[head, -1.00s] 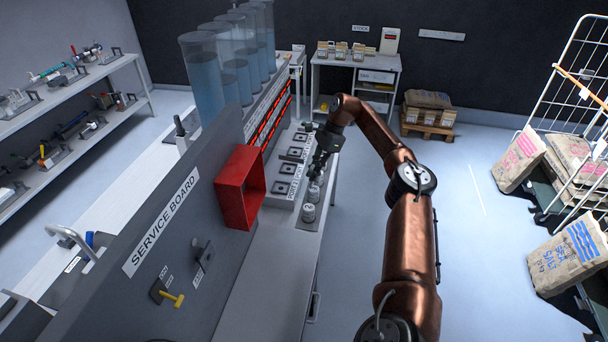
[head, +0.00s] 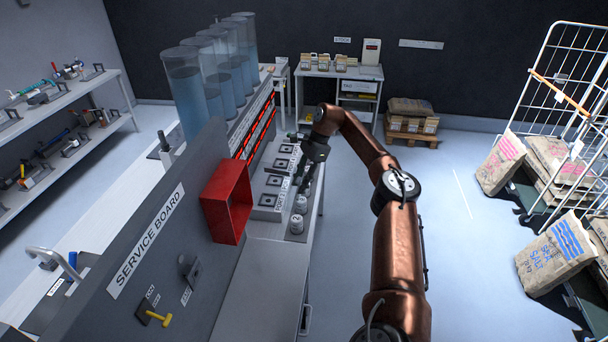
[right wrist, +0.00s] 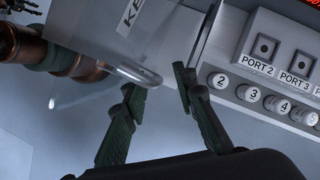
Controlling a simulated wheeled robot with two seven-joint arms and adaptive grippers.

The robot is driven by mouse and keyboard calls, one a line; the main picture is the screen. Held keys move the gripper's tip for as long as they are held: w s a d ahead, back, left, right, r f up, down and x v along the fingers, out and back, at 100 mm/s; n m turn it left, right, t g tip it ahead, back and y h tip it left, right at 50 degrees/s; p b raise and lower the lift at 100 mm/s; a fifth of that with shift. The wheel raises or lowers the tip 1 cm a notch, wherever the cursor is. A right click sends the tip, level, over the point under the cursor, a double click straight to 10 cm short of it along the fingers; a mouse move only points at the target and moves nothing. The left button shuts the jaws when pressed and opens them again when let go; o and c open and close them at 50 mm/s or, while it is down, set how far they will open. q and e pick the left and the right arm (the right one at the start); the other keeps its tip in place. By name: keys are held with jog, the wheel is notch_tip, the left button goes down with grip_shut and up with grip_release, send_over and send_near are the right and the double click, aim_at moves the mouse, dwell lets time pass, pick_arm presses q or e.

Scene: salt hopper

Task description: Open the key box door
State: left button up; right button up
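A pale grey box front (right wrist: 165,38) with a label starting "KE" (right wrist: 130,14) shows at the top of the right wrist view; I take it for the key box. A curved grey bar handle (right wrist: 136,74) stands out below the label. In the head view, a pale cabinet with a handle (head: 306,318) on its aisle side may be the same box. My right gripper (head: 304,182) is beside the port row; in the right wrist view (right wrist: 157,84) its fingers are apart and empty, the bar's end near the gap. Dark green parts at the top left corner may be my left gripper.
A red open box (head: 226,200) hangs on the service board (head: 150,245). Tall clear hoppers (head: 187,95) stand behind. Salt sacks (head: 556,253) and a cage trolley are right; the aisle floor between is clear.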

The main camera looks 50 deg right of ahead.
jog(key=v, duration=1.1)
jog(key=shift+d+r, duration=0.2)
